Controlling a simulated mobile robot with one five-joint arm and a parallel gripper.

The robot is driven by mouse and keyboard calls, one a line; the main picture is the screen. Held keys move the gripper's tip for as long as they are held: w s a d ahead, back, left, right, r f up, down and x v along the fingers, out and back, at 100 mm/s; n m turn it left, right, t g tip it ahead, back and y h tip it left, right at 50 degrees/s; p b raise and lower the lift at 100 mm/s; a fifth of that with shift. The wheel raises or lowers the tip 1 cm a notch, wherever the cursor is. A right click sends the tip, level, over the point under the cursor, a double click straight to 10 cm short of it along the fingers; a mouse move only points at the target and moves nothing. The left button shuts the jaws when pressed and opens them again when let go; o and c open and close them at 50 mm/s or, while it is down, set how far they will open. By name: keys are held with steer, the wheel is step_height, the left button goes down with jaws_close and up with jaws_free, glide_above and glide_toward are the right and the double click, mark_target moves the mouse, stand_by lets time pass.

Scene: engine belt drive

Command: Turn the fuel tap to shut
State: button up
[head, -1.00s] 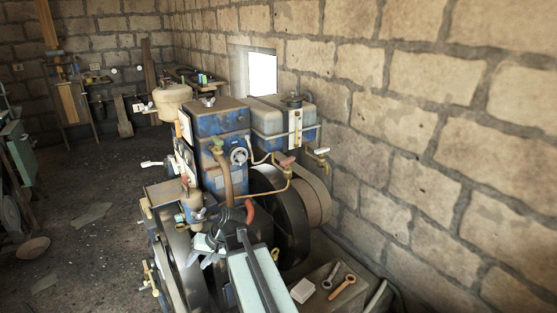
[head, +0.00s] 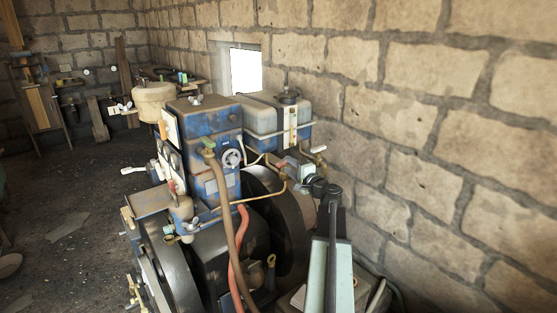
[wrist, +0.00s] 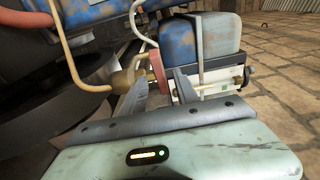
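The fuel tap is a brass fitting (wrist: 125,82) with a red handle (wrist: 157,72), on a thin brass pipe below the fuel tank (wrist: 213,42). In the wrist view my gripper (wrist: 162,84) is open. Its two fingers are spread, with the red handle showing between their tips. I cannot tell whether either finger touches it. The blue and grey tank (head: 262,119) stands behind the tap.
Another brass tap (head: 319,152) with a pale handle is just right of my gripper, near the stone wall (head: 420,130). The blue engine block (head: 205,130), a handwheel (head: 231,158) and a dark flywheel (head: 262,205) are to the left. A red hose (head: 236,262) runs in front.

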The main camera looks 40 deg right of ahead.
steer(key=x, duration=0.7)
steer(key=shift+w, duration=0.25)
jaws_close()
